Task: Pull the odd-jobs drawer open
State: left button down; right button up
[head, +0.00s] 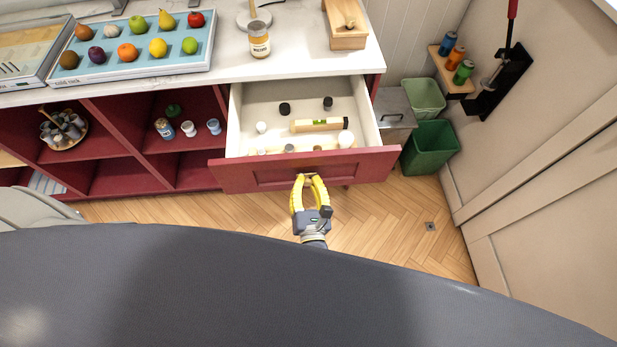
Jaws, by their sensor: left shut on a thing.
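The odd-jobs drawer (240,176) has a red front and a white inside, and it stands pulled out from the cabinet under the white counter. Inside it lie a tan tube with a green label (318,125), dark caps (285,108) and a few small pale items (345,138). My left gripper (308,180) has yellow fingers and is shut at the middle of the drawer front, on its handle. The fingers hide most of the handle. My right gripper is not in view.
A fruit tray (140,50) and a jar (258,40) stand on the counter. Red open shelves (115,175) are left of the drawer. A green bin (430,147) stands close to its right. Wooden floor (385,215) in front is clear.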

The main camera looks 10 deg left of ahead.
pick_arm(q)
jog(key=shift+r, duration=0.2)
jog(key=c, duration=1.1)
grip_release()
jog(key=shift+f, duration=0.1)
